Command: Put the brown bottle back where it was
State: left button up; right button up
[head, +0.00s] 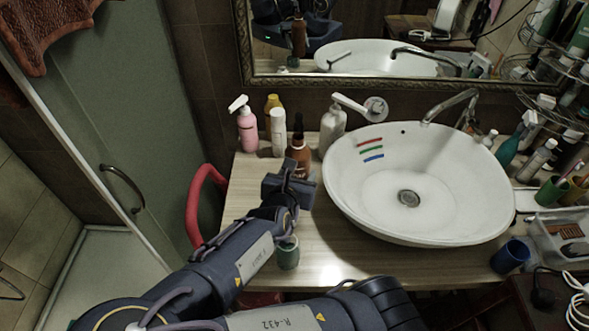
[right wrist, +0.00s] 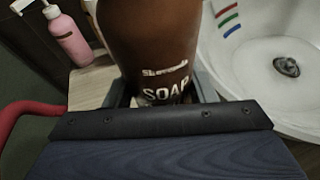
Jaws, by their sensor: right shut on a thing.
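The brown bottle (head: 299,157), a soap bottle by its lettering, is upright at the left of the basin, in front of the other bottles. My right gripper (head: 296,174) is shut on it from the front. In the right wrist view the brown bottle (right wrist: 160,45) stands between the fingers of the gripper (right wrist: 160,98), with its label facing me. Its base is hidden by the gripper, so I cannot tell whether it touches the counter. My left gripper is not in view.
The white basin (head: 450,228) is to the right. A green cup (head: 288,254) is near the counter's front edge, beside my arm.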

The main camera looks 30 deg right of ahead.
jog(key=w+d+f, duration=0.1)
jog(key=w+f, duration=0.1)
jog(key=w, duration=0.1)
jog(key=w+d+f+b, duration=0.1)
jog(key=w+d+f, duration=0.1)
jog(key=w+f, duration=0.1)
jog(key=w+d+f, duration=0.1)
jog(key=w+f, duration=0.2)
jog(key=w, duration=0.1)
jog(key=shift+d+b, duration=0.2)
jog(key=shift+b, duration=0.1)
jog(key=shift+w+d+f, duration=0.15)
jog(key=shift+w+f, duration=0.25)
jog(key=shift+w, duration=0.05)
jog(key=shift+w+f, duration=0.15)
jog(key=shift+f, duration=1.55)
jog(key=shift+f, duration=0.15)
jog(key=o, duration=1.2)
